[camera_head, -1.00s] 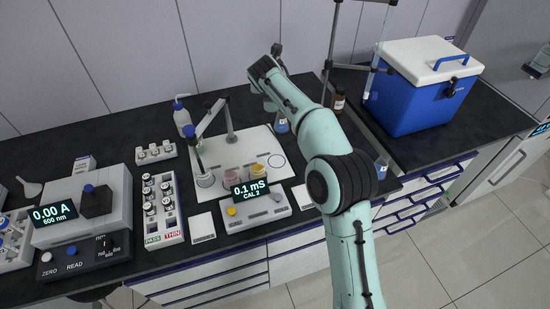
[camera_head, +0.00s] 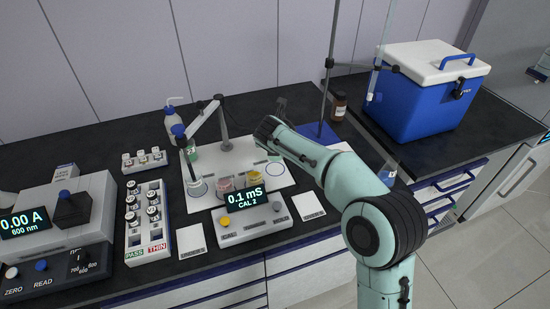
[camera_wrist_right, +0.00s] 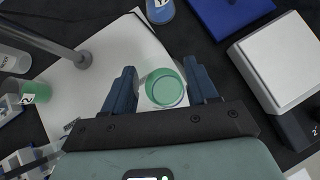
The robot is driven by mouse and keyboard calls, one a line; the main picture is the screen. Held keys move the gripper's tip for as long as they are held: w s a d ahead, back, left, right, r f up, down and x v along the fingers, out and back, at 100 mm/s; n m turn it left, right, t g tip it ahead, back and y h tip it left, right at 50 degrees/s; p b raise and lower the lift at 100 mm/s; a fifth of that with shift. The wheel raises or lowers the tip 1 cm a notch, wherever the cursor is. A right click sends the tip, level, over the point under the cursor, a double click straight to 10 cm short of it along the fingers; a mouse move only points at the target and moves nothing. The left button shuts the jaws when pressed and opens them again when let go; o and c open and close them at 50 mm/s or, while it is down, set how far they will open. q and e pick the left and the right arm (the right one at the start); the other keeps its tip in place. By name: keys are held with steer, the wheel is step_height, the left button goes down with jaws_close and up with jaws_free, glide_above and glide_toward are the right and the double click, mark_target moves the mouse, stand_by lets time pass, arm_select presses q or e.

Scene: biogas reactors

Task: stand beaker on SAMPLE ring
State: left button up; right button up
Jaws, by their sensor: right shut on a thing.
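My right gripper (camera_wrist_right: 163,88) is shut on a round beaker with green contents (camera_wrist_right: 165,90), which sits between its two fingers above the white mat (camera_wrist_right: 95,85). In the head view my right wrist blocks the held beaker. The white mat (camera_head: 218,160) shows a blue ring (camera_head: 276,169) at its right, just below my right wrist and bare inside. Another ring (camera_head: 197,190) at the mat's left has a clear beaker (camera_head: 196,184) on it, under a probe arm. My left gripper is not in view.
A post (camera_head: 225,138) carries the probe arm. A pink beaker (camera_head: 225,185) and a yellow one (camera_head: 255,175) stand behind the meter (camera_head: 247,219). A blue stand base (camera_head: 318,134) and a blue cooler (camera_head: 430,100) are at right. A wash bottle (camera_head: 173,124) stands at left.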

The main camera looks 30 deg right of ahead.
steer(key=shift+f+b, duration=0.75)
steer(key=shift+f, duration=1.8)
steer(key=shift+f, duration=0.2)
steer(key=o, duration=1.1)
steer(key=shift+r, duration=0.1)
steer(key=shift+r, duration=0.25)
steer(key=p+v, duration=0.1)
steer(key=v, duration=1)
steer(key=shift+s+a+r, duration=0.15)
steer(key=shift+s+a, duration=0.1)
steer(key=shift+s, duration=0.05)
